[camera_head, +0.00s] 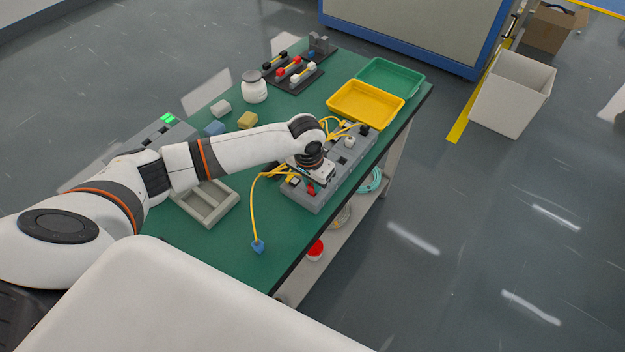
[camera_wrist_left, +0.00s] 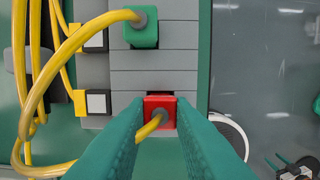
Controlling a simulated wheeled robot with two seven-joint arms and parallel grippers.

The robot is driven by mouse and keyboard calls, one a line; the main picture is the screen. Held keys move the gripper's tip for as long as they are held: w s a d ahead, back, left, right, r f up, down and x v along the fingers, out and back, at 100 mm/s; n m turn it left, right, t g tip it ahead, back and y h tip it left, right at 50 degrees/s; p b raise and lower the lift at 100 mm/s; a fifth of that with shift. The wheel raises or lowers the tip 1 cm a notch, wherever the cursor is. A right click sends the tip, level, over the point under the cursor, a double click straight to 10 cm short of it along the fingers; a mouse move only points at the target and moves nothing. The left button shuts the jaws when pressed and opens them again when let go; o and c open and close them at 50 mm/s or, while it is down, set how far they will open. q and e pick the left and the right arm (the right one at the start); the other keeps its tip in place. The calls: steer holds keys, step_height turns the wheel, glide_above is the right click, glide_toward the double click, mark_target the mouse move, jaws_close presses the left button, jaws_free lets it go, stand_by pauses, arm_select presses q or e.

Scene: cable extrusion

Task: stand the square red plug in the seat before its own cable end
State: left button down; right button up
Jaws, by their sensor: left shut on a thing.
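The square red plug (camera_wrist_left: 160,103) shows between the fingertips of my left gripper (camera_wrist_left: 163,125), with a yellow cable (camera_wrist_left: 150,128) running from it to the left. My left gripper (camera_head: 314,182) is shut on it, over the grey block (camera_head: 345,166). The red plug also shows in the head view (camera_head: 311,190). I cannot tell whether its base is down in a seat. A black-and-white piece (camera_wrist_left: 97,102) lies level with it to the left. A green plug (camera_wrist_left: 142,32) with a yellow cable stands farther up the block. My right gripper is out of view.
A blue plug (camera_head: 258,246) lies on the green table (camera_head: 235,262) at the end of a loose yellow cable. A yellow tray (camera_head: 352,117) and a green tray (camera_head: 412,75) are behind the block. A grey divided tray (camera_head: 229,208) is left of it.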

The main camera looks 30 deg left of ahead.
arm_select(q)
steer(key=shift+f, duration=0.1)
steer(key=c, duration=1.2)
jaws_free()
steer(key=r, duration=0.4)
steer(key=s+r, duration=0.1)
steer(key=r, duration=0.7)
steer(key=shift+s+a, duration=0.1)
steer(key=shift+s, duration=0.15)
